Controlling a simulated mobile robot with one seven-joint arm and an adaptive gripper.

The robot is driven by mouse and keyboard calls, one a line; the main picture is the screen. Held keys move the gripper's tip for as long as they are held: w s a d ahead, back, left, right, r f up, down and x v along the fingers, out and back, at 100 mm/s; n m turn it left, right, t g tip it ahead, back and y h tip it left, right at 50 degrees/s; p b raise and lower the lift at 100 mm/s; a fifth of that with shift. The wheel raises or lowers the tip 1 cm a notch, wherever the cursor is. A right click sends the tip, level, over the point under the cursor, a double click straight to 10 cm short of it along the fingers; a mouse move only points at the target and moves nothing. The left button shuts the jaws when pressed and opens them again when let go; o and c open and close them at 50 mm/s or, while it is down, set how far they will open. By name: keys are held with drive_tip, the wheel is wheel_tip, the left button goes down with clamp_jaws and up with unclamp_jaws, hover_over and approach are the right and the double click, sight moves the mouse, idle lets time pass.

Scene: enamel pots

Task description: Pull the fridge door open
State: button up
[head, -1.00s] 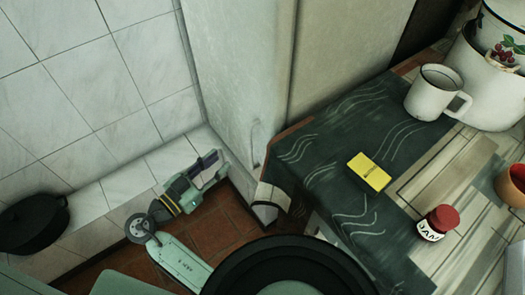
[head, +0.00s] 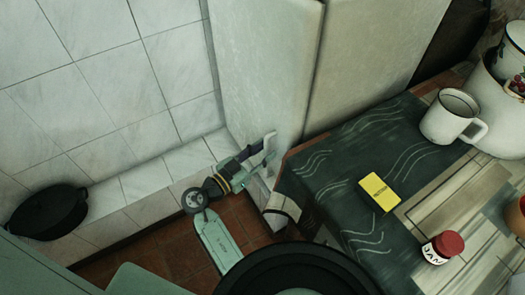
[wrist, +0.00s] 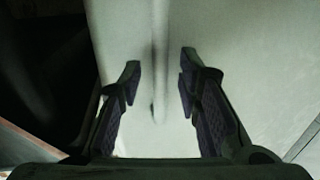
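The fridge (head: 370,55) is the tall, pale cabinet at the top middle of the head view. Its door (head: 260,60) looks closed. In the head view my gripper (head: 266,147) is at the lower part of the door and covers the handle there. In the wrist view my gripper (wrist: 160,75) is open, with its two dark fingers spread on either side of the upright, pale door handle (wrist: 158,50). The fingers look apart from the handle, with a gap on each side. The fridge door (wrist: 235,50) fills most of that view.
A table with a dark patterned cloth (head: 325,185) stands right beside the fridge, close to my gripper. On it are a yellow box (head: 379,192), a red-lidded jar (head: 442,248) and a white mug (head: 452,117). A black pot (head: 48,212) sits on the tiled ledge at left.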

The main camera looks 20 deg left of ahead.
drive_tip(key=shift+c, duration=0.3)
clamp_jaws()
idle(0.6)
